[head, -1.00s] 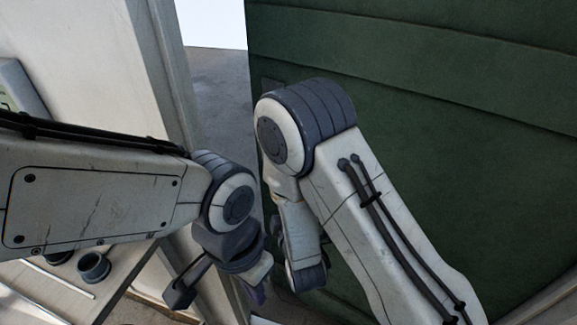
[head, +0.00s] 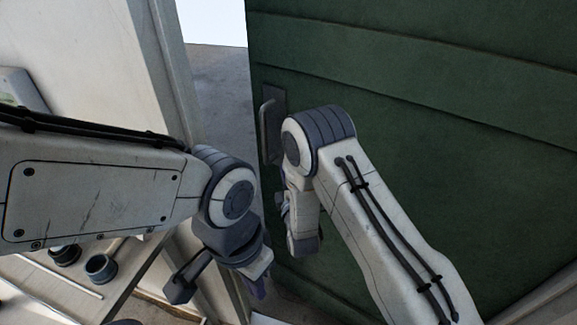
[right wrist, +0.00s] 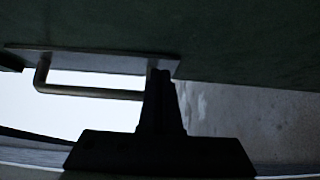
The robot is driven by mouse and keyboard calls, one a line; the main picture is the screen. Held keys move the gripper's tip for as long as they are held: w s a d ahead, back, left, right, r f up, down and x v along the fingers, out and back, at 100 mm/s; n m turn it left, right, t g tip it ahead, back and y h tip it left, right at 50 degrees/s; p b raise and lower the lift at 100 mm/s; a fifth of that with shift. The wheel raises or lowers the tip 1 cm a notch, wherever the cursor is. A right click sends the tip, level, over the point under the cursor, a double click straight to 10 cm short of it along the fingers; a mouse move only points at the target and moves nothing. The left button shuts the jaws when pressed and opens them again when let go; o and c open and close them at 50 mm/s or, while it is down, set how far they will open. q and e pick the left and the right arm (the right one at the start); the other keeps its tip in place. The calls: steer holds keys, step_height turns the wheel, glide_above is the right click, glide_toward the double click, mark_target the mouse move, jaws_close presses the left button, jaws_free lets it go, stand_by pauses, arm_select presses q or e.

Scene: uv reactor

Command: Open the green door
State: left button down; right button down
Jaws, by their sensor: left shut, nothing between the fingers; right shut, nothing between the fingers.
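The green door (head: 430,130) fills the right of the head view and stands ajar, with a gap between its left edge and the pale frame (head: 165,70). Its metal handle (head: 268,130) is near that edge. The handle (right wrist: 92,93) also shows in the right wrist view, standing off its plate. My right gripper (right wrist: 160,78) is shut and empty, its dark fingertips close to the handle's right end; I cannot tell whether they touch. In the head view my right arm mostly hides it. My left gripper (head: 257,287) is shut and empty, low by the door opening.
A bench (head: 60,287) with dark cups (head: 101,267) is at lower left. A panel (head: 20,90) is mounted on the pale wall at left. Grey floor (head: 220,95) and a bright area show through the gap.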

arm_select(q)
steer(key=shift+r, duration=0.35)
arm_select(e)
steer(key=shift+w+d, duration=0.6)
steer(key=shift+w, duration=0.25)
